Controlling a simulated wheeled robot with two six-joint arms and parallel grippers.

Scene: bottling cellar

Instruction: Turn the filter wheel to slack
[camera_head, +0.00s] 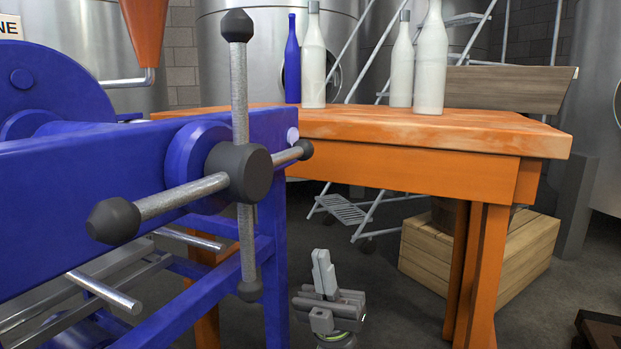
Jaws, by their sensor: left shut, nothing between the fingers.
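The filter wheel (238,172) is a dark hub with steel spokes ending in black knobs, mounted on the side of a blue press frame (90,165). One spoke points up, one down, one toward the lower left and one toward the right. My left gripper (323,268) is low in the picture, to the right of the wheel's bottom knob, pointing up. It is shut and empty, and in the picture it stands apart from the wheel. No slack mark is readable. My right gripper is not in view.
An orange table (440,130) stands behind the wheel with a blue bottle (292,62) and several white bottles on it. A wooden crate (480,250) sits on the floor below. A step ladder (350,210) and steel tanks stand behind.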

